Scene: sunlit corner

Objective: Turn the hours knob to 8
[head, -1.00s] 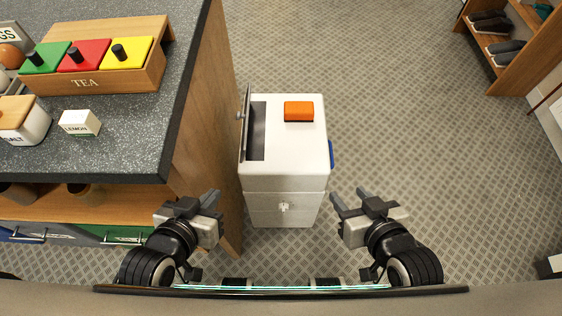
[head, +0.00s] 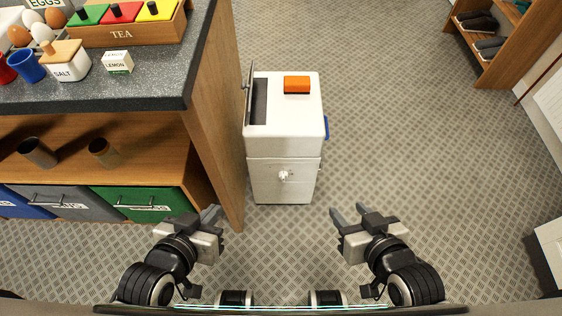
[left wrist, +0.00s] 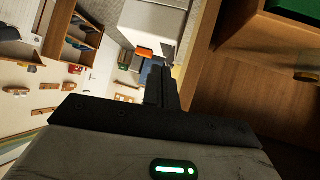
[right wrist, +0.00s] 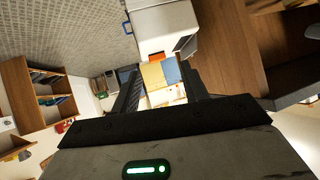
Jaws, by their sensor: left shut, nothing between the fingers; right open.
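A white cabinet (head: 284,140) stands on the floor ahead of me. A small pale knob (head: 284,175) sits on its front face; its markings are too small to read, so I cannot tell its setting or whether it is the hours knob. My left gripper (head: 213,214) is shut and empty, in front of the cabinet and to its left. My right gripper (head: 347,211) is open and empty, in front of it and to the right. Neither touches the cabinet. The cabinet also shows in the left wrist view (left wrist: 152,20) and the right wrist view (right wrist: 160,25).
An orange block (head: 297,84) lies on the cabinet top, beside an upright open flap (head: 248,93). A wooden counter (head: 205,120) with tea box (head: 120,34), salt jar (head: 67,66) and drawers stands close on the left. A shoe shelf (head: 492,40) is far right. Floor right of the cabinet is clear.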

